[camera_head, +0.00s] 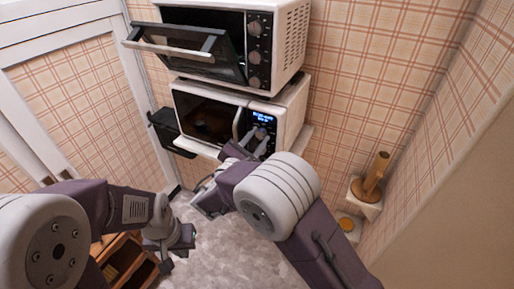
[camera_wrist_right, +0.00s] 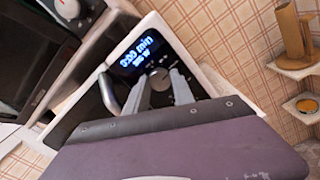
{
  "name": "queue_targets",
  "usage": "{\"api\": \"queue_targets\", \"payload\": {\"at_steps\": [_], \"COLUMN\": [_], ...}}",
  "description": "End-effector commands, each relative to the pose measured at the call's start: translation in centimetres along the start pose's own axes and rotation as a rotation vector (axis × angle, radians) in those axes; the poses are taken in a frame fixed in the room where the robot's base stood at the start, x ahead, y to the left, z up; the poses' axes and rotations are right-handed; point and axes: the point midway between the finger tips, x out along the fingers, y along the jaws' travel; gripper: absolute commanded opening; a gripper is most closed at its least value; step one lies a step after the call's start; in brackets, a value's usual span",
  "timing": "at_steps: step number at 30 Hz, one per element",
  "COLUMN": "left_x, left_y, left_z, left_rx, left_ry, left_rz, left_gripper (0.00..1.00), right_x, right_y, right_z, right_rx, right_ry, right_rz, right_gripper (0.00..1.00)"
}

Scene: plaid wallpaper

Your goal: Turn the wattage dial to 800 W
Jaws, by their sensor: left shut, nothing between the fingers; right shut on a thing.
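The microwave (camera_head: 208,116) stands on a shelf, its dark control panel on the right side. Its lit display (camera_head: 263,117) also shows in the right wrist view (camera_wrist_right: 137,52); it reads 0:00 min, with a smaller watt line below whose digits are too blurred to read surely. The round grey dial (camera_wrist_right: 159,78) sits under the display. My right gripper (camera_head: 256,139) is at the panel, its two fingers around the dial and shut on it; they hide parts of its sides. My left gripper (camera_head: 166,256) is shut and empty, low at the left, away from the microwave.
A toaster oven (camera_head: 285,30) with its door (camera_head: 180,42) hanging open stands above the microwave. The microwave's handle (camera_wrist_right: 108,92) is just left of my right fingers. A wooden object (camera_head: 374,172) stands on a small wall shelf at right. An open wooden drawer (camera_head: 127,262) lies low left.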

Motion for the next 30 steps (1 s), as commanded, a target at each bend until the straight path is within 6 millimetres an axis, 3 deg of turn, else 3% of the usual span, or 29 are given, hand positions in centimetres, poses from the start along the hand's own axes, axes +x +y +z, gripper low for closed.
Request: {"api": "queue_targets", "payload": {"at_steps": [1,7,25,26,27,28,30], "left_x": [0.9,1.9,2.2,2.2,2.2,2.2,2.2], "left_y": [0.0,0.0,0.0,0.0,0.0,0.0,0.0], "left_z": [0.1,0.2,0.2,0.2,0.2,0.2,0.2], "left_rx": [0.000,0.000,0.000,0.000,0.000,0.000,0.000], "left_ry": [0.000,0.000,0.000,0.000,0.000,0.000,0.000], "left_rz": [0.000,0.000,0.000,0.000,0.000,0.000,0.000], "left_gripper": [0.00,0.00,0.00,0.00,0.00,0.00,0.00], "right_x": [0.1,0.1,0.1,0.1,0.1,0.1,0.1], "right_y": [-0.2,-0.1,0.1,0.1,0.1,0.1,0.1], "right_z": [-0.3,-0.2,0.0,0.0,0.0,0.0,0.0], "right_rx": [0.024,0.091,0.123,0.123,0.122,0.122,0.122], "right_ry": [-0.001,0.000,0.001,0.001,0.001,0.001,0.001], "right_rz": [-0.001,0.000,0.001,0.001,0.001,0.001,0.001], "right_gripper": [0.00,0.00,0.00,0.35,0.46,0.51,0.51]}}
